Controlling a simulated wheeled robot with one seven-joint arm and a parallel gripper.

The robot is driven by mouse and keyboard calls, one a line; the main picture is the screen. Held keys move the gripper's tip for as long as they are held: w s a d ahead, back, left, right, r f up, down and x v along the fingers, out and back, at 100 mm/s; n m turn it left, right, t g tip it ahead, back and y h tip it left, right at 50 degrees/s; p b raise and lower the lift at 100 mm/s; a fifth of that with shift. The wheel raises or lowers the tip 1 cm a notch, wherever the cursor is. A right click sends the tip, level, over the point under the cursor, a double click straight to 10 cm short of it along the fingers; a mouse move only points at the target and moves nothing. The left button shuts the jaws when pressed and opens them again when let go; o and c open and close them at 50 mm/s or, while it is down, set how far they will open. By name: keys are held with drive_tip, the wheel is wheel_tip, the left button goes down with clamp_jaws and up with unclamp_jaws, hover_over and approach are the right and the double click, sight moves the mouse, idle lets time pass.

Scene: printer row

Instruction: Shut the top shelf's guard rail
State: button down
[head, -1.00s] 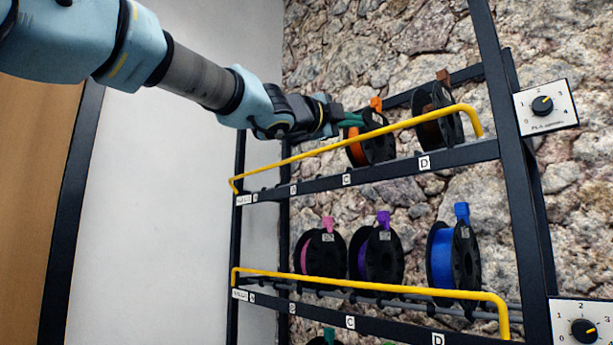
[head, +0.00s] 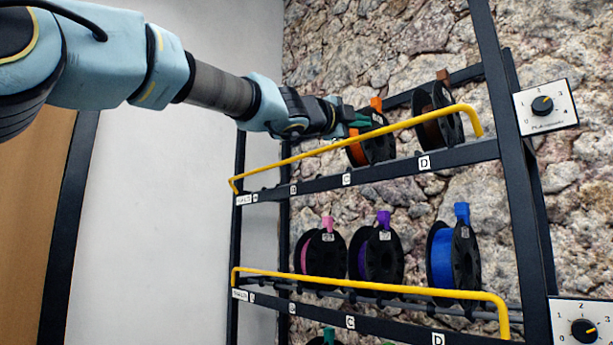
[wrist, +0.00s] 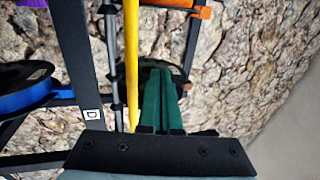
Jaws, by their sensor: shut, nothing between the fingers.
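The top shelf's guard rail (head: 400,125) is a yellow bar with bent ends. It stands above the front edge of the top shelf (head: 385,170) and slants up to the right in the head view. My gripper (head: 364,120) is shut and empty, at the rail's middle, close to the orange spool. In the wrist view, the rail (wrist: 131,60) runs just left of my shut green fingers (wrist: 162,76), with a narrow gap visible between them. I cannot tell from the head view how far behind the rail the fingertips are.
An orange spool (head: 376,149) and a brown spool (head: 436,118) stand on the top shelf. The lower shelf holds pink, purple and blue spools behind its own yellow rail (head: 370,285). A dial panel (head: 545,107) is on the right post. A stone wall stands behind.

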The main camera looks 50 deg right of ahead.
drive_tip(key=shift+x, duration=2.5)
drive_tip(key=a+b, duration=0.3)
drive_tip(key=a, duration=0.6)
drive_tip(key=shift+w, duration=0.25)
idle(0.4)
